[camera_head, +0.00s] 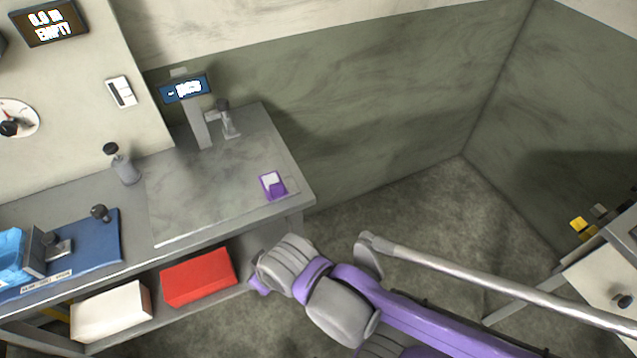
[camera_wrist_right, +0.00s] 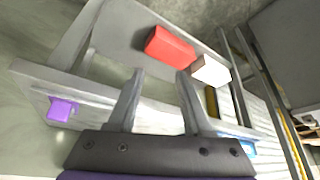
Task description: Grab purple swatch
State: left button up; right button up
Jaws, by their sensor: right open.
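The purple swatch (camera_head: 272,188) lies flat near the right front corner of the grey bench top, with a pale patch on it. It also shows in the right wrist view (camera_wrist_right: 63,108), left of the fingers. My right gripper (camera_wrist_right: 160,74) is open with nothing between its fingers. In the head view its end (camera_head: 258,284) is in front of and below the bench edge, apart from the swatch; the fingers are mostly hidden there by the wrist. My left gripper is not in view.
A red box (camera_head: 198,277) and a white box (camera_head: 111,311) sit on the shelf under the bench (camera_head: 215,220). A post with a blue display (camera_head: 185,88) stands behind the swatch. A blue mat (camera_head: 85,245) lies at left. The bench around the swatch is clear.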

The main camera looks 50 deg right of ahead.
aim_at(273, 188)
jog(key=z, duration=1.5)
